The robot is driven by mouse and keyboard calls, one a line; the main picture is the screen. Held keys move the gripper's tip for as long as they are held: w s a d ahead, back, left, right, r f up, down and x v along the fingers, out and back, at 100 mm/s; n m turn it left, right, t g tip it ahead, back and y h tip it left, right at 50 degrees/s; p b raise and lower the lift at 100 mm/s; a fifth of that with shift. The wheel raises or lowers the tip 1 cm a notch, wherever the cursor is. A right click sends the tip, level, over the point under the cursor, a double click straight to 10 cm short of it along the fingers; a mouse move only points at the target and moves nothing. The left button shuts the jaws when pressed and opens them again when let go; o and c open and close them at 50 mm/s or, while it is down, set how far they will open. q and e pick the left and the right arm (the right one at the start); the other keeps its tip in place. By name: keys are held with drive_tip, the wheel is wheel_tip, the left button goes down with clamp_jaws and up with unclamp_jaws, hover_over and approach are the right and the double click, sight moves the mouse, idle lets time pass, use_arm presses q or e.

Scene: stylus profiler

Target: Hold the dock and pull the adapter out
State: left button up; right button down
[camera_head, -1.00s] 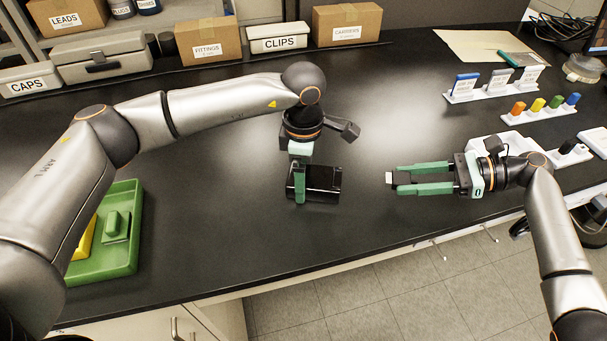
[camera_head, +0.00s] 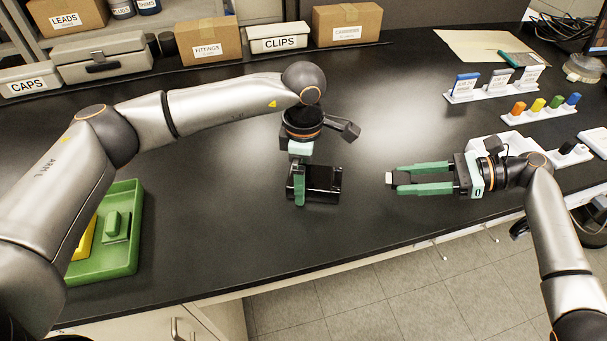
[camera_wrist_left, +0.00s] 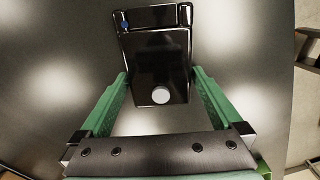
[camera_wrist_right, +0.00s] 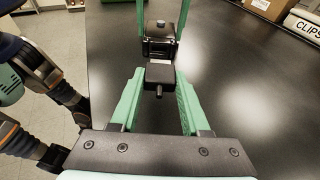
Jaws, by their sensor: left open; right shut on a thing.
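The dock (camera_head: 323,181) is a glossy black box on the dark bench, partly hidden by my left gripper in the head view. My left gripper (camera_wrist_left: 160,74) is open, with one green finger on each side of the dock (camera_wrist_left: 158,52). My right gripper (camera_head: 398,179) is shut on the adapter (camera_head: 403,178), a small black block with a light metal plug facing the dock. The adapter is apart from the dock, with bare bench between them. In the right wrist view the adapter (camera_wrist_right: 160,73) sits between the green fingers, the dock beyond it.
A green tray (camera_head: 122,258) with a yellow piece stands at the left. White racks with cards (camera_head: 490,93) and coloured pieces (camera_head: 540,113) stand at the right. Boxes (camera_head: 207,41) line the back. Bench around the dock is clear; its front edge lies below the grippers.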

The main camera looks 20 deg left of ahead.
use_arm(q)
wheel_tip(320, 180, up, 12)
idle(0.4)
